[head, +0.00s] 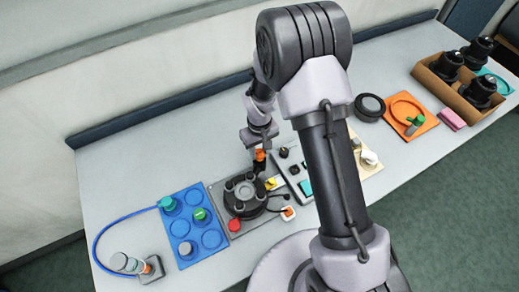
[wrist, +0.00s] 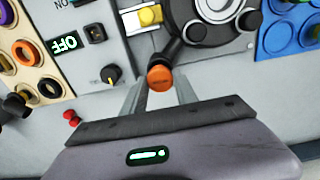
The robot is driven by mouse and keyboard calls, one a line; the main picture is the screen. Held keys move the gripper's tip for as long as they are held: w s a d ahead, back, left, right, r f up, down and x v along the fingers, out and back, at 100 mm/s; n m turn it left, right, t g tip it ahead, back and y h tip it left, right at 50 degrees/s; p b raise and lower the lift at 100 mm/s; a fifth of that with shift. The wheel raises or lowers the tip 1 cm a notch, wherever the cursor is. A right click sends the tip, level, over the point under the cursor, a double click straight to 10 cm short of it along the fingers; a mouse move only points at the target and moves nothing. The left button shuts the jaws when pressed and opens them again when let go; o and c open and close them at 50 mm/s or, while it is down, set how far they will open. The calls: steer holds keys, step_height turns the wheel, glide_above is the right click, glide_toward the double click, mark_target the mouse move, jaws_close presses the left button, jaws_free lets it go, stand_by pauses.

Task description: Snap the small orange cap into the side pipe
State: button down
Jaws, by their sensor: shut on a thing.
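The small orange cap (wrist: 160,78) is between the two fingers of my gripper (wrist: 160,90) in the wrist view, and my gripper is shut on it. The dark side pipe (wrist: 173,50) runs from the round black tank unit toward the cap. The cap lies in line with the pipe's outer end; whether it is touching or seated I cannot tell. In the head view my gripper (head: 260,150) points down at the far side of the black tank unit (head: 243,195), with the orange cap (head: 260,156) at its tips.
A grey panel with an OFF display (wrist: 64,43) and a knob (wrist: 110,74) stands beside the tank. A yellow block (wrist: 150,15) is close to the pipe. A blue tray (head: 186,255) with round recesses lies left of the tank. Bare table shows behind the tank.

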stand_by(0.4)
steer(key=shift+f+b, duration=0.4)
